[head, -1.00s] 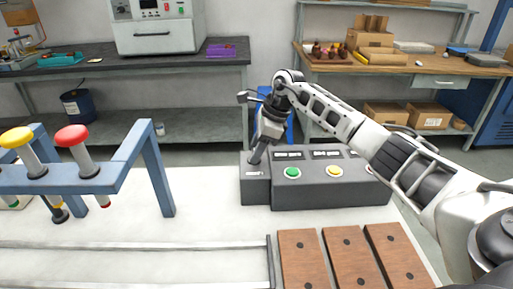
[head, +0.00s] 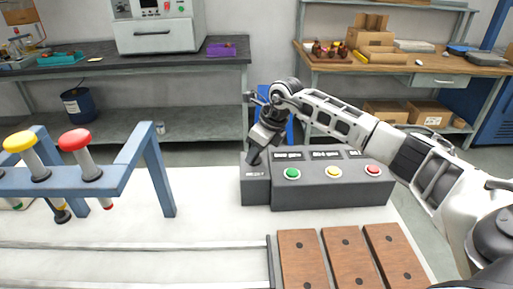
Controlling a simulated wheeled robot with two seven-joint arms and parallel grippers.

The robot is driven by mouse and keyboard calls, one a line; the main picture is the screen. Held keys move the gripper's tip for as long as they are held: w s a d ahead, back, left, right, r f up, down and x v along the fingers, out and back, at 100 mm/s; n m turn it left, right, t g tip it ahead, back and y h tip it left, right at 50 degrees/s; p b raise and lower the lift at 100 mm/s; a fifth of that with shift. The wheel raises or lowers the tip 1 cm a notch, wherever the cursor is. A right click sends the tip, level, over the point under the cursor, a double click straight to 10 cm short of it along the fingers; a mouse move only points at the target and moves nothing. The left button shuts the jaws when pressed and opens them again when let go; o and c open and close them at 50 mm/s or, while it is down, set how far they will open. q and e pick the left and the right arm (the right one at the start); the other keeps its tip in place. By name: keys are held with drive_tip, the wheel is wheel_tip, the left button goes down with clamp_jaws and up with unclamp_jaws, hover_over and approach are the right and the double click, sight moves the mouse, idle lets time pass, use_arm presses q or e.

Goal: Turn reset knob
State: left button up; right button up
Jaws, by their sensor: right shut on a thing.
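The dark control box (head: 330,196) stands on the white bench, with green, yellow and red buttons on its sloped face. A smaller dark reset box (head: 255,188) adjoins its left end, with a small label on its front. My right gripper (head: 254,157) comes down from above and is shut on the reset knob at the top of this small box. The fingers hide most of the knob, so its angle cannot be told. My left gripper is not in view.
A blue rack (head: 100,180) with yellow-topped and red-topped posts stands on the left of the bench. Several brown wooden plates (head: 302,258) lie in front of the control box. White bench surface between rack and box is clear.

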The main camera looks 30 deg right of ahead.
drive_tip(key=shift+r+m+h, duration=0.1)
drive_tip(key=shift+m+h, duration=0.2)
drive_tip(key=shift+m, duration=0.6)
drive_tip(key=m+h, duration=0.1)
drive_tip(key=m, duration=0.1)
drive_tip(key=shift+a+m+t, duration=0.15)
drive_tip(key=shift+m+t, duration=0.15)
drive_tip(key=shift+m, duration=0.1)
drive_tip(key=m+h+b, duration=0.1)
drive_tip(key=m, duration=0.3)
drive_tip(key=shift+a+m+h, duration=0.1)
drive_tip(key=shift+m+h, duration=0.2)
drive_tip(key=shift+h, duration=0.1)
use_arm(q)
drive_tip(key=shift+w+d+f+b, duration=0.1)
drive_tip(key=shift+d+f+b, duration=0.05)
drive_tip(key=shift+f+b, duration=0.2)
use_arm(e)
drive_tip(key=shift+m+h, duration=0.3)
drive_tip(key=shift+m, duration=0.6)
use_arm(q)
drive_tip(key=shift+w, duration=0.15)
use_arm(e)
drive_tip(key=o, duration=1)
